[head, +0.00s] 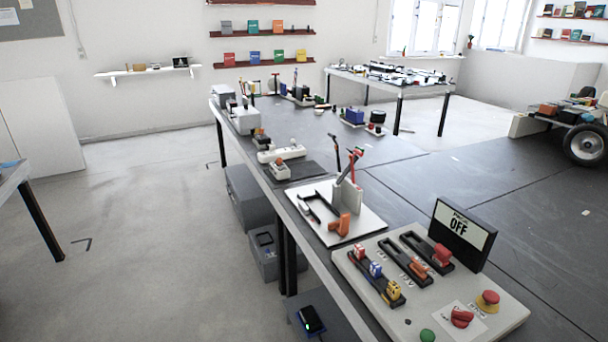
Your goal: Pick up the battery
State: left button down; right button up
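Neither of my grippers is in view. No thing is plainly marked as the battery, so I cannot tell for sure which one it is. A dark block with a green light (311,319) sits on a low grey surface beside the long table's legs, at the bottom of the view. A small blue box (354,115) stands on the long dark table farther back. Both are untouched by any gripper.
The long dark table (420,165) runs from lower right to the back. On it are a control panel (350,262) with an OFF sign (462,232) and a white tool board (338,238). Grey boxes (248,200) stand beneath. A wheeled vehicle (585,140) stands right.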

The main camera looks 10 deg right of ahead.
aim_at(231, 104)
jog(key=u, duration=0.2)
jog(key=i, duration=1.2)
jog(key=u, duration=0.45)
jog(key=i, duration=4)
jog(key=z, duration=0.65)
jog(key=i, duration=1.95)
jog(key=z, duration=0.4)
